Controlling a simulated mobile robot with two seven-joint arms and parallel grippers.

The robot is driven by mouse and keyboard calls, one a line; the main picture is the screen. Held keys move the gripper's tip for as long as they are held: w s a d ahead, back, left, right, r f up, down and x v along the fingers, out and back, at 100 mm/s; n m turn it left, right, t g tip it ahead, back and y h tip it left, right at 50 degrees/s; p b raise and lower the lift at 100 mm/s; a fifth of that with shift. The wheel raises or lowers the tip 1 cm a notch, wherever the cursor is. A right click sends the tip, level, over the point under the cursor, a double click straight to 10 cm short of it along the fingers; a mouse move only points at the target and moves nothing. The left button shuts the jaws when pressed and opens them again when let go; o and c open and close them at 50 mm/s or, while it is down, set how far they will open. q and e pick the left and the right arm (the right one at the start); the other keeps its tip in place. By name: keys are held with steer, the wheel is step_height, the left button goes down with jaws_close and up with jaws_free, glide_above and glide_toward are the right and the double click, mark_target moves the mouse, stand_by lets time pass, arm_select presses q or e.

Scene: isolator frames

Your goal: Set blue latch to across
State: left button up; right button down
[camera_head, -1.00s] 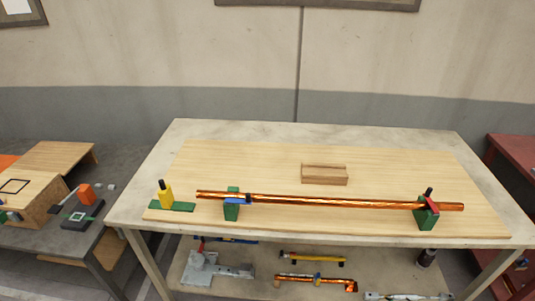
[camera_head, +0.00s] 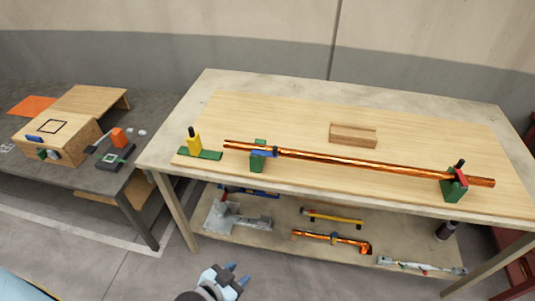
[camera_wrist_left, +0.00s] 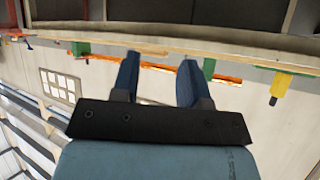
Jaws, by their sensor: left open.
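The blue latch (camera_head: 263,154) sits on the left green support (camera_head: 257,165) on the table, by the copper pipe (camera_head: 350,164). It looks roughly in line with the pipe, with a dark knob at its right end; its exact angle is hard to tell. My left gripper (camera_head: 238,275) is open and empty, low in front of the table and well apart from the latch. In the left wrist view its two blue fingers (camera_wrist_left: 160,65) are spread with nothing between them. The pipe (camera_wrist_left: 110,62) and a green support (camera_wrist_left: 208,67) show beyond them, inverted. My right gripper is not in view.
A red latch (camera_head: 461,176) is on the right green support (camera_head: 453,190). A yellow post (camera_head: 194,144) stands left of the pipe, and a wooden block (camera_head: 354,135) lies behind it. Tools fill the lower shelf (camera_head: 285,245). A grey side table (camera_head: 135,190) stands left.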

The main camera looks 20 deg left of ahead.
arm_select(q)
steer(key=w+m+b, duration=0.1)
steer(key=w+m, duration=0.1)
steer(key=w+m+b, duration=0.1)
steer(key=w+m, duration=0.1)
steer(key=m, duration=0.1)
steer(key=w+m+b, duration=0.1)
steer(key=w+m, duration=0.1)
steer(key=m, duration=0.1)
steer(key=shift+d+t+y, duration=0.3)
steer(key=shift+d+y, duration=0.1)
jaws_close()
steer(key=w+r+m+t+y+b, duration=0.2)
steer(key=w+r+m, duration=0.3)
steer(key=m, duration=0.6)
steer(key=w+a+r+m+t+y+b, duration=0.1)
steer(key=w+r+m+t+y+b, duration=0.2)
steer(key=w+m, duration=0.5)
step_height(320, 180, up, 3)
steer(key=m+t+b, duration=0.1)
steer(key=m+b, duration=0.1)
steer(key=m, duration=0.1)
steer(key=shift+r+y, duration=0.15)
steer(key=shift+y, duration=0.15)
steer(key=shift+a, duration=0.1)
